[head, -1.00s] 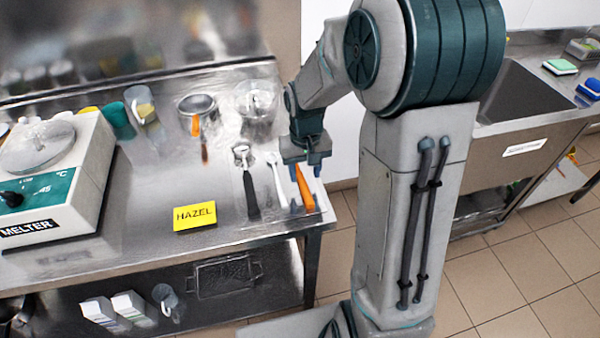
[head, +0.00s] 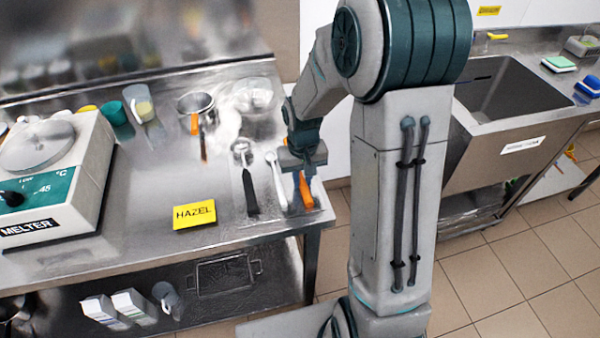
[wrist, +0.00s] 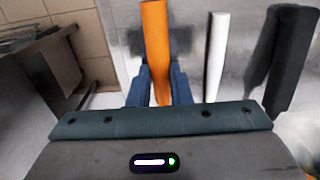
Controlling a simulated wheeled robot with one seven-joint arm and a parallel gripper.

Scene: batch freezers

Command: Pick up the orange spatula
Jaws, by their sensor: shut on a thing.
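The orange spatula (head: 306,193) is at the right end of the steel table. Its orange handle (wrist: 155,40) runs between the two blue fingers of my gripper (wrist: 158,88) in the wrist view. My gripper (head: 302,176) is shut on the handle in the head view, low over the tabletop. The spatula's far end is hidden by my gripper. I cannot tell whether the spatula still touches the table.
A white-handled utensil (head: 276,180) and a black-handled scoop (head: 249,190) lie close to the left of the spatula. A yellow HAZEL card (head: 194,214), a melter (head: 50,175) and a pot (head: 196,104) are farther left. The table's right edge is close by.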

